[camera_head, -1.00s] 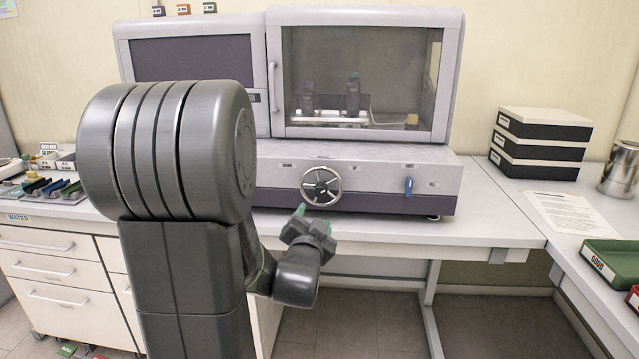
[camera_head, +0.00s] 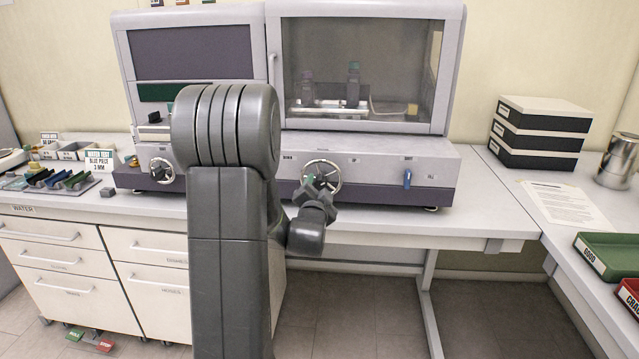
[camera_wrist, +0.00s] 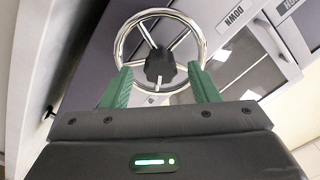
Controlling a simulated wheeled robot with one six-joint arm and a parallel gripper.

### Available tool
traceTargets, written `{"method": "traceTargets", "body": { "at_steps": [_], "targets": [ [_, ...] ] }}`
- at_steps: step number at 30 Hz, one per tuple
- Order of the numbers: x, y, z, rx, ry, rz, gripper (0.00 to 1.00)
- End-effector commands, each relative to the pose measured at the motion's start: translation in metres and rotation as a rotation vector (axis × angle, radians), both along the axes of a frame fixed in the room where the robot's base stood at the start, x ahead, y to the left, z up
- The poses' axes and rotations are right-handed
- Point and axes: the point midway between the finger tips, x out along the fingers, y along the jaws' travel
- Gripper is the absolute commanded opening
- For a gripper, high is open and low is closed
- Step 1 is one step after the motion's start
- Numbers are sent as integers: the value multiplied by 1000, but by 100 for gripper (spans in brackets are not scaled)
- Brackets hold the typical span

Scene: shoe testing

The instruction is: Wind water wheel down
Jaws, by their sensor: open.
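The handwheel (camera_head: 321,176) is a chrome ring with spokes on the right front panel of the testing machine, under a windowed chamber. In the wrist view the wheel (camera_wrist: 160,50) shows its dark hub, with a "DOWN" label (camera_wrist: 234,14) beside it. My gripper (camera_head: 314,187) is in front of the wheel and hides part of it in the head view. In the wrist view its two green fingers (camera_wrist: 160,84) are apart, one on each side of the hub direction, near the lower rim. Contact with the wheel cannot be told.
A second handwheel (camera_head: 161,170) is on the machine's left section. A blue switch (camera_head: 407,179) sits right of the wheel. Stacked boxes (camera_head: 540,130) and a green tray (camera_head: 608,256) are on the right bench. The counter right of my gripper is clear.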

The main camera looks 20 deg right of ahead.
Motion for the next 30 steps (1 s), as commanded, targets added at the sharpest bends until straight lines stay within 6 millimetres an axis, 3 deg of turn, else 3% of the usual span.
{"method": "traceTargets", "body": {
  "at_steps": [6, 16, 23, 30],
  "targets": [
    [16, -10, 1, 0, -1, -1, 55],
    [19, -12, 0, 0, -1, 1, 55],
    [19, -11, 0, 0, -1, 1, 10],
    [19, -11, -1, -12, 7, 1, 10]
  ]
}}
